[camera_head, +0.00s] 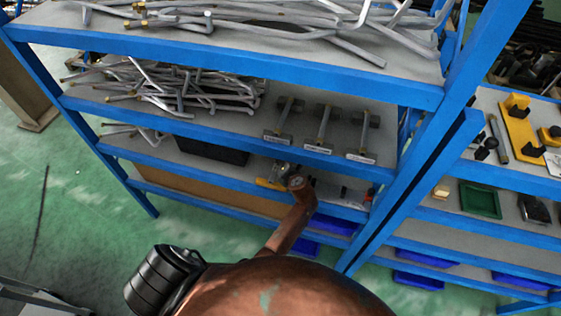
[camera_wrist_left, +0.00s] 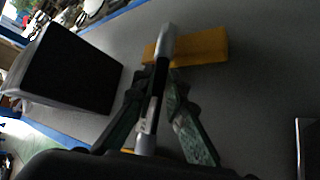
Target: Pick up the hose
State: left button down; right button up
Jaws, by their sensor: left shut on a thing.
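In the left wrist view, a slim grey and black tube (camera_wrist_left: 154,105), which looks like the hose, stands between the two dark green fingers of my left gripper (camera_wrist_left: 160,85). The gripper is shut on it. Its upper end overlaps a yellow block (camera_wrist_left: 205,46) behind it; I cannot tell if they touch. In the head view, my left arm reaches into a lower shelf of the blue rack, where the yellow block (camera_head: 270,184) also shows. The gripper is small there and partly hidden by my arm. My right gripper is not in view.
A black box (camera_wrist_left: 72,66) stands left of the gripper on the grey shelf (camera_wrist_left: 250,100). Blue shelf edges (camera_head: 230,186) and a blue post (camera_head: 400,210) border my arm.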

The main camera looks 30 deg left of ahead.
pick_arm(q)
jog(key=r+p, duration=0.1)
jog(key=p, duration=0.1)
jog(key=r+p, duration=0.2)
jog(key=shift+s, duration=0.4)
jog(key=s+p, duration=0.2)
jog(key=s+d+p, duration=0.1)
jog(key=s+p, duration=0.1)
jog(key=s, duration=0.1)
jog(key=s+d+p, duration=0.1)
jog(key=s+p, duration=0.1)
jog(key=s, duration=0.1)
jog(key=s+d+p, duration=0.1)
jog(key=s+d, duration=0.1)
jog(key=s, duration=0.6)
jog(key=shift+s+f, duration=0.35)
jog(key=shift+f, duration=0.05)
